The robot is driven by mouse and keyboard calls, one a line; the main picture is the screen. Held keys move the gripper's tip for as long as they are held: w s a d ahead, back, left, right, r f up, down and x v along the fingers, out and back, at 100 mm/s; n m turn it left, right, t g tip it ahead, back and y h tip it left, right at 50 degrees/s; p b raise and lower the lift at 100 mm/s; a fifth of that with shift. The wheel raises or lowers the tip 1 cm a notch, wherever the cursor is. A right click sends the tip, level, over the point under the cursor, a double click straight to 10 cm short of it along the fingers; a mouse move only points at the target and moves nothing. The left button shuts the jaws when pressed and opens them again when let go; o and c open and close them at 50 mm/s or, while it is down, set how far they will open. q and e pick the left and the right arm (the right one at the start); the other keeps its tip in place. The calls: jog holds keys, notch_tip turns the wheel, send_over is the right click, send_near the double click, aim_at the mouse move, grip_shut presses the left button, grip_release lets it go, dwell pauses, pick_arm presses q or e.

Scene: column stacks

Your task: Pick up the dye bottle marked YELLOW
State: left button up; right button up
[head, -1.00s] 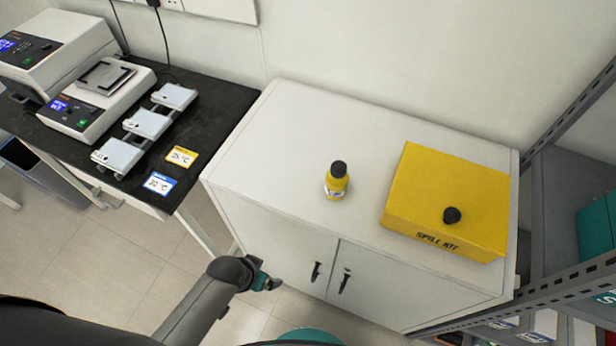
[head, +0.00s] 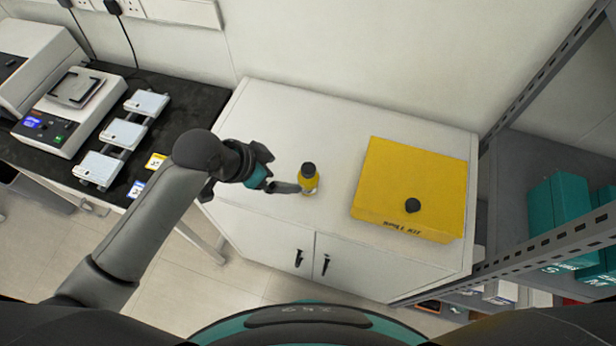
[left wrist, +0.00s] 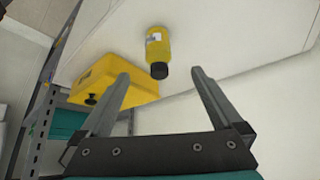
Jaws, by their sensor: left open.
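The yellow dye bottle (head: 309,183) with a black cap stands upright on top of the white cabinet (head: 260,120). Its pale label is too small to read. My left gripper (head: 284,196) is open and empty, just left of the bottle in the head view, with a fingertip close to it. In the left wrist view the bottle (left wrist: 158,48) shows between and beyond the two spread fingers (left wrist: 158,76), its cap toward the gripper. I cannot tell whether a finger touches it. My right gripper is not in view.
A yellow spill kit box (head: 415,185) with a black knob sits right of the bottle. A dark bench (head: 190,105) with instruments stands at the left. A metal shelf rack (head: 530,240) with teal boxes (head: 562,215) is at the right. The cabinet top behind the bottle is clear.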

aim_at(301, 177)
pick_arm(q)
jog(key=b+x, duration=0.1)
jog(key=x, duration=0.8)
jog(key=shift+w+d+f+b, duration=0.15)
jog(key=shift+f+b, duration=0.15)
jog(key=shift+s+b+x, duration=0.2)
jog(key=shift+b+x, duration=0.35)
jog(key=shift+x, duration=2.1)
jog(key=shift+f, duration=0.1)
jog(key=shift+c, duration=0.2)
grip_shut()
